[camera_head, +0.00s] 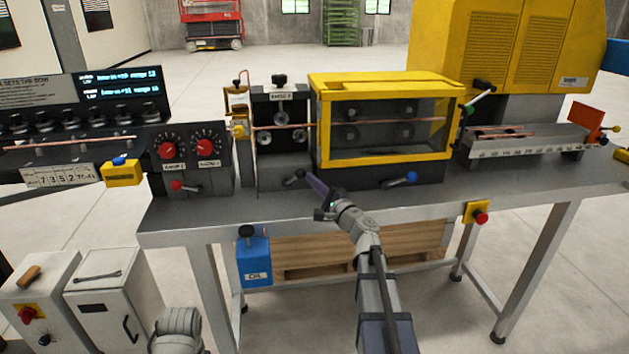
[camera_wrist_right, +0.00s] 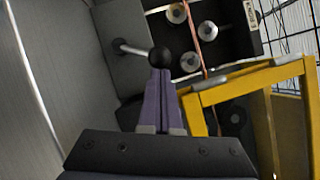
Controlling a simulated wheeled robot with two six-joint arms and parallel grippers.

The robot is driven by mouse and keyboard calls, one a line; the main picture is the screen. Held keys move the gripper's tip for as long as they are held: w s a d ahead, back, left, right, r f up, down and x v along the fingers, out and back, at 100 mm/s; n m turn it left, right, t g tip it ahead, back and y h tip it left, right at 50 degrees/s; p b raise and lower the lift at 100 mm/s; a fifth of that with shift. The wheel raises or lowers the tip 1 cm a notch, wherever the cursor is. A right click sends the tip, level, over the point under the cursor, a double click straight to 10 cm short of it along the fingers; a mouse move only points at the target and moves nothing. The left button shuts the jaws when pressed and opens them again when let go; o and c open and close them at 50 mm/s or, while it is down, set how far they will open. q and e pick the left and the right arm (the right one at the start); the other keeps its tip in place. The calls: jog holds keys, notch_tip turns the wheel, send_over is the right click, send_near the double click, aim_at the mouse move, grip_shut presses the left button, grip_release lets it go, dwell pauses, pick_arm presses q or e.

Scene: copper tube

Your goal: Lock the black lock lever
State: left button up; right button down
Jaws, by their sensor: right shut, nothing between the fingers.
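The black lock lever (camera_head: 293,178) sticks out low on the front of the machine, left of the yellow guard frame. In the right wrist view its black ball knob (camera_wrist_right: 160,57) sits on a short metal rod that runs left to a grey block. My right gripper (camera_head: 316,187) is shut and empty, its purple fingers pointing at the knob. In the wrist view the fingertips (camera_wrist_right: 160,73) overlap the lower edge of the knob; whether they touch cannot be told. Part of a grey arm shows at the bottom left, but my left gripper is not in view.
The yellow guard frame (camera_head: 318,125) stands just right of the lever. A blue-knobbed lever (camera_head: 410,177) is further right. A copper tube (camera_head: 285,127) runs through the straightening rollers. The grey bench top (camera_head: 250,207) is clear in front, with a blue oil can (camera_head: 254,260) below its edge.

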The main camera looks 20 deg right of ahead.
jog(key=w+a+r+n+g+h+p, duration=0.2)
jog(key=a+n+g+p, duration=0.3)
jog(key=a+n+p, duration=0.5)
jog(key=shift+w+r+n+g+p, duration=0.45)
jog(key=shift+r+n+p, duration=0.25)
jog(key=shift+p, duration=1.25)
jog(key=shift+a, duration=0.3)
jog(key=shift+r, duration=0.1)
jog(key=w+r+p+v, duration=0.1)
jog(key=r+p+v, duration=0.1)
jog(key=p+v, duration=0.5)
jog(key=v, duration=0.6)
jog(key=shift+w+r, duration=0.2)
jog(key=shift+r, duration=0.1)
